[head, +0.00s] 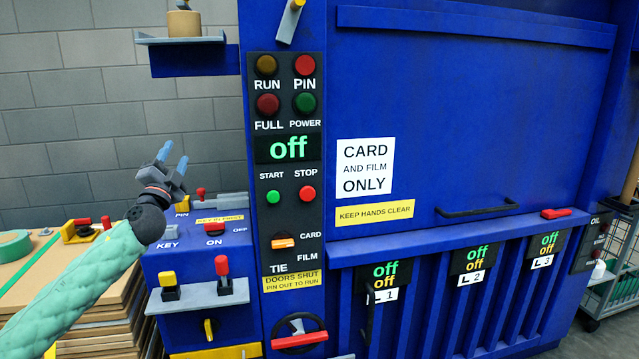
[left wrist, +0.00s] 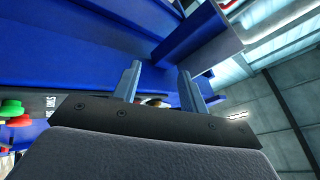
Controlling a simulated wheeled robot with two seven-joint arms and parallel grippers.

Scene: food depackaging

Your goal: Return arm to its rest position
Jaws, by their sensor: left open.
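My left gripper (head: 174,160) is open and empty, raised above the low blue cabinet (head: 205,258) at the left of the big blue machine (head: 465,120). Its green-sleeved arm comes in from the lower left of the head view. In the left wrist view the two grey fingers (left wrist: 159,82) stand apart with nothing clearly between them; blue machine panels lie beyond. My right gripper does not show in either view.
A control panel (head: 287,175) with buttons and an "off" display stands right of the gripper. A grey shelf (head: 180,40) juts out above it. Levers (head: 222,275) rise from the cabinet's front ledge. Stacked card sheets (head: 120,335) lie at lower left. A cart (head: 610,295) stands far right.

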